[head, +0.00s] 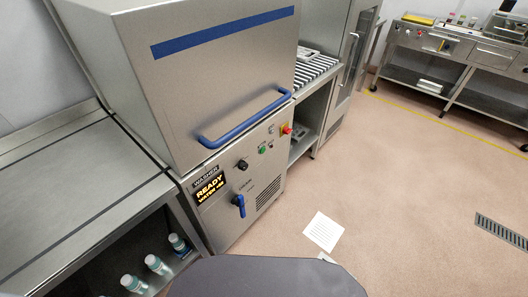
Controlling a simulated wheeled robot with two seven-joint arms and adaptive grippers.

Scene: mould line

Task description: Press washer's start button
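The washer (205,75) is a large stainless steel box with a blue stripe. Its hood is down, with a blue bar handle (245,122) along the lower front edge. The front panel below carries a label and a lit display (210,188) reading "READY". A green button (262,150) sits right of a black knob (242,164). A red emergency stop on a yellow plate (286,129) is at the panel's right. A blue lever (239,205) is lower on the panel. Neither of my grippers shows in the head view.
A steel counter (60,185) adjoins the washer at left, with several bottles (155,264) on its lower shelf. A roller table (314,70) stands at right. A paper sheet (323,231) and a drain grate (502,233) lie on the open floor.

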